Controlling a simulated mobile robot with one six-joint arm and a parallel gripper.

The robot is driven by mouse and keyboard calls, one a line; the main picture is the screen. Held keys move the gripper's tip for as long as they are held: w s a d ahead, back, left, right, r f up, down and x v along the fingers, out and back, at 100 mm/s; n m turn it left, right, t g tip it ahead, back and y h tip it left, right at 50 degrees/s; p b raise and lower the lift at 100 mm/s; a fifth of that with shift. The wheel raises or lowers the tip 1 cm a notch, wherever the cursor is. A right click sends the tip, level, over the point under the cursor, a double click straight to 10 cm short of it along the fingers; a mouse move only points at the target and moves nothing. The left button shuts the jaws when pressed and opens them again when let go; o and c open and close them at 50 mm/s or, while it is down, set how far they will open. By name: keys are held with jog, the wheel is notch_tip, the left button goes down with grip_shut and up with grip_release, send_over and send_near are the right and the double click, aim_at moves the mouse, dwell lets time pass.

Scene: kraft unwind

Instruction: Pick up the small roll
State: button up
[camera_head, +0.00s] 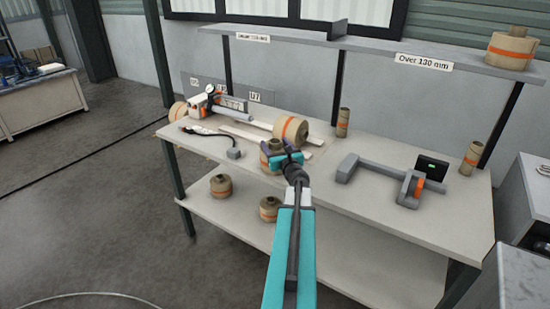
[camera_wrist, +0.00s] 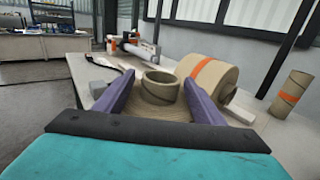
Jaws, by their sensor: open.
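A small brown paper roll with an orange band (camera_head: 266,146) stands upright on the workbench, its core sticking up; my arm partly covers it in the head view. In the wrist view the same roll (camera_wrist: 156,108) sits between my two purple fingers, its core ring facing up. My gripper (camera_wrist: 157,82) is open, with a finger on each side of the roll; I cannot tell whether either finger touches it. In the head view my gripper (camera_head: 283,160) is at the roll's near side, and its fingers are mostly hidden.
A larger roll (camera_head: 291,129) lies on its side close behind, with slender rolls (camera_head: 342,122) (camera_head: 470,158) to the right. A grey device (camera_head: 400,182) is at right. Two rolls (camera_head: 221,186) (camera_head: 269,208) stand on the lower shelf. The upper shelf (camera_head: 370,43) holds another roll (camera_head: 511,48).

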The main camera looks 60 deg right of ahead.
dwell(0.4)
grip_shut()
